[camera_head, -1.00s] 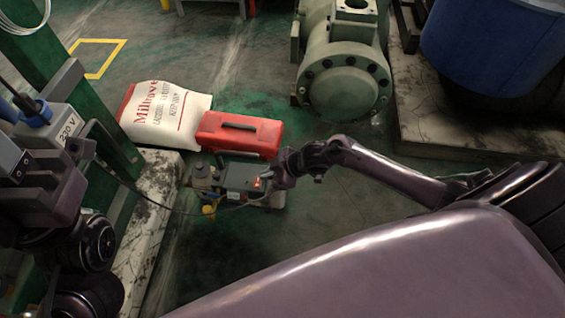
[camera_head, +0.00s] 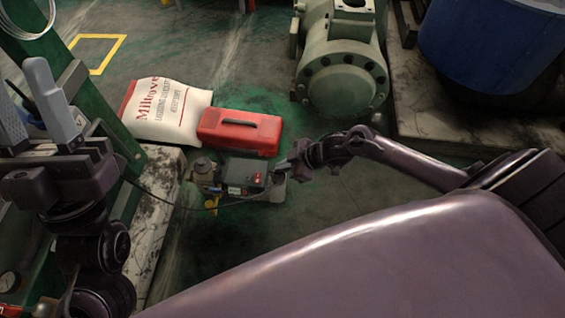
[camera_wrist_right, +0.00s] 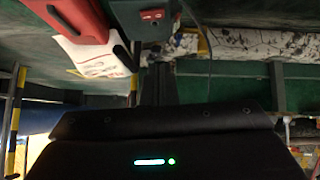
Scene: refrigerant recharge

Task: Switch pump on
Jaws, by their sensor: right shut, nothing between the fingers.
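The pump (camera_head: 238,172) is a small dark-grey unit on the floor with a red switch (camera_head: 258,177) on top. The switch also shows at the top of the right wrist view (camera_wrist_right: 152,14). I cannot tell the switch's position. My right gripper (camera_head: 284,166) is shut and empty, just to the right of the pump and apart from the switch; its dark fingers also show in the right wrist view (camera_wrist_right: 158,85). My left gripper (camera_head: 32,105) is open at the left, its two light-grey fingers spread and pointing up, in front of the green post.
A red toolbox (camera_head: 240,133) and a white printed sack (camera_head: 168,110) lie behind the pump. A cable (camera_head: 165,203) runs from the left to the pump. A green machine (camera_head: 345,75) and a blue drum (camera_head: 490,45) stand farther back. The floor right of the pump is clear.

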